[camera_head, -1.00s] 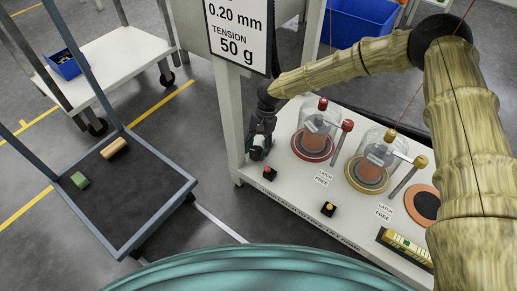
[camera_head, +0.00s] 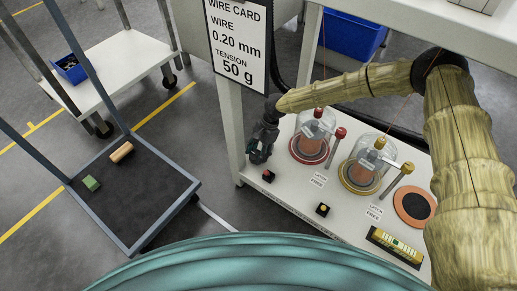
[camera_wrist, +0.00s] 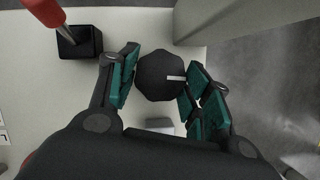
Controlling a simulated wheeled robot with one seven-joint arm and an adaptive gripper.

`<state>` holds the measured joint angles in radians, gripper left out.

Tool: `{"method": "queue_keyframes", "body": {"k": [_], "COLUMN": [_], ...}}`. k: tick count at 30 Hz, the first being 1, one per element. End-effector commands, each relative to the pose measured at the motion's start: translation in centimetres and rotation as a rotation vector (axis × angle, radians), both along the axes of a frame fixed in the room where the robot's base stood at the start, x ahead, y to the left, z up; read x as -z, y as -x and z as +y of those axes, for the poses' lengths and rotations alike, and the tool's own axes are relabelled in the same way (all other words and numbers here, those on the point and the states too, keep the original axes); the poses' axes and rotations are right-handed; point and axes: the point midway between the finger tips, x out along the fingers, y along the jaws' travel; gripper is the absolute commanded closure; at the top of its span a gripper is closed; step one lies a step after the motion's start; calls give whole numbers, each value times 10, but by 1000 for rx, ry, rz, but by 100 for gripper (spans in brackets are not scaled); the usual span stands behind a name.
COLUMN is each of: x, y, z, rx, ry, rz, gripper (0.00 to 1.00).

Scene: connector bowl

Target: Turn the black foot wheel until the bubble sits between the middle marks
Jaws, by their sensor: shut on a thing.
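The black foot wheel (camera_wrist: 160,75) shows in the wrist view as a dark, many-sided knob with a white line on its right side. My gripper (camera_wrist: 158,84) has one teal-padded finger on each side of it and is shut on it. In the head view my gripper (camera_head: 260,155) is low at the left end of the white bench, and it hides the wheel there. The level (camera_head: 396,245), with a yellow-green vial, lies at the bench's front right. Its bubble and marks are too small to read.
On the white bench (camera_head: 297,196) stand a red-based glass jar (camera_head: 310,147), a yellow-based one (camera_head: 362,172) and an orange-rimmed black disc (camera_head: 414,205). A black block (camera_wrist: 80,42) is close left of my gripper in the wrist view. A dark cart (camera_head: 130,205) stands left.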

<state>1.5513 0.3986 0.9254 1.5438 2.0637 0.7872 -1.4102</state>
Motion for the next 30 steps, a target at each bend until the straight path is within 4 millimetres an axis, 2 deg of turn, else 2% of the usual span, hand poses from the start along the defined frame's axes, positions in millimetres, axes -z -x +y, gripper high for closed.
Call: {"method": "queue_keyframes", "body": {"k": [9,23,24,27,30], "x": [2,4,4,3,3], "y": [4,4,4,3,3], "z": [-5,-5,-5,-4,-2], "rx": [93,105,105,104,103], "ry": [7,8,8,7,5], "rz": [7,8,8,6,5], "gripper": [75,75,46,29,29]}}
